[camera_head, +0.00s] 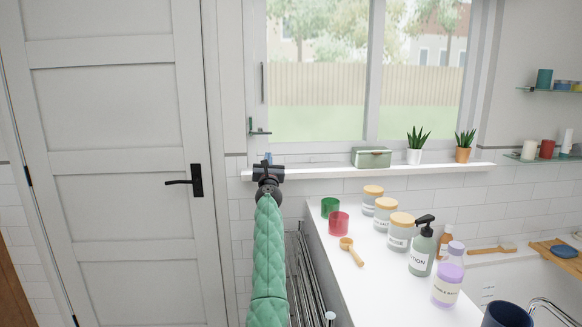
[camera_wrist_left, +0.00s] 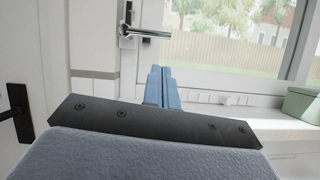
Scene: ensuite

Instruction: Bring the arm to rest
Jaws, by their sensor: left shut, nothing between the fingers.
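My left arm, in a green quilted sleeve, comes up the middle of the head view. Its gripper (camera_head: 268,158) is at the left end of the white window sill, in front of the wall below the window. In the left wrist view the two blue fingers (camera_wrist_left: 163,87) are together with nothing between them. They point toward the window frame, below the window handle (camera_wrist_left: 145,32). Most of the gripper is hidden behind the wrist in the head view. My right gripper is in neither view.
A white door with a black handle (camera_head: 188,181) is at left. The sill (camera_head: 330,170) holds a green box (camera_head: 371,157) and two potted plants. The white counter (camera_head: 365,288) at right carries cups, jars, a wooden scoop and bottles. A towel rail (camera_head: 301,275) is beside my arm.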

